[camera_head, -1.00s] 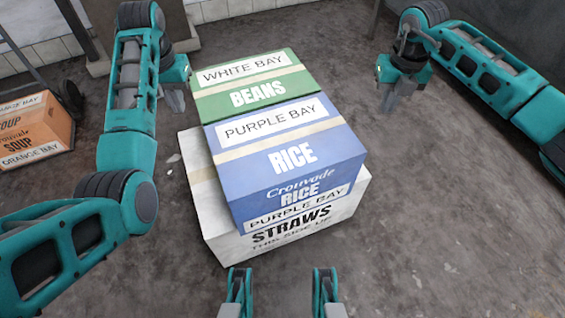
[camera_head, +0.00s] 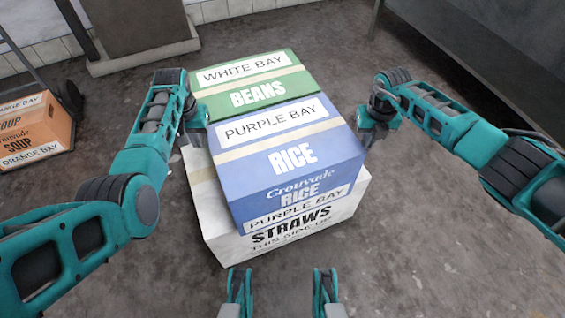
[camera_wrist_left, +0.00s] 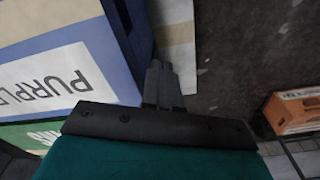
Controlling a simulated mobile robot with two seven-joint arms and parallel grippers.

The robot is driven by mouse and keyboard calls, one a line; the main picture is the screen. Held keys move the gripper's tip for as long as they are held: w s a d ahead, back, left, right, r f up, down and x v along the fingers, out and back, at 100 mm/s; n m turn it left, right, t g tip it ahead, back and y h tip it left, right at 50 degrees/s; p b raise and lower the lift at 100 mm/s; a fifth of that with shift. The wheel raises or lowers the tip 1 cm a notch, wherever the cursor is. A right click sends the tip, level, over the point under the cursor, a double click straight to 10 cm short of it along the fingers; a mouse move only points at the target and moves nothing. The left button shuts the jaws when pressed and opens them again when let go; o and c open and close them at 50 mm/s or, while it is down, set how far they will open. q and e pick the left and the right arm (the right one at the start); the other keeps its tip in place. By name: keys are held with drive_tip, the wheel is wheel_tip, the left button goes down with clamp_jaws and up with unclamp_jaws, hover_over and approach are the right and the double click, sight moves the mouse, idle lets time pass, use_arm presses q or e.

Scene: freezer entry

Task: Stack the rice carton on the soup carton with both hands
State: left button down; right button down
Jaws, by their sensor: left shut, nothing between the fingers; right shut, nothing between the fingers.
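The blue rice carton (camera_head: 250,170) sits on the white straws carton (camera_head: 215,225), in front of the green beans carton. It also shows in the left wrist view (camera_wrist_left: 105,25). I cannot tell whether either touches.
The green beans carton (camera_head: 255,90) is directly behind the rice carton. A dark hand truck frame (camera_head: 45,65) stands by the soup carton. A grey pillar with a pale base (camera_head: 145,55) is at the back. Grey floor (camera_head: 440,245) is clear at the front right.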

use_arm(q)
drive_tip(key=shift+d, duration=0.35)
use_arm(e)
drive_tip(key=shift+a, duration=0.35)
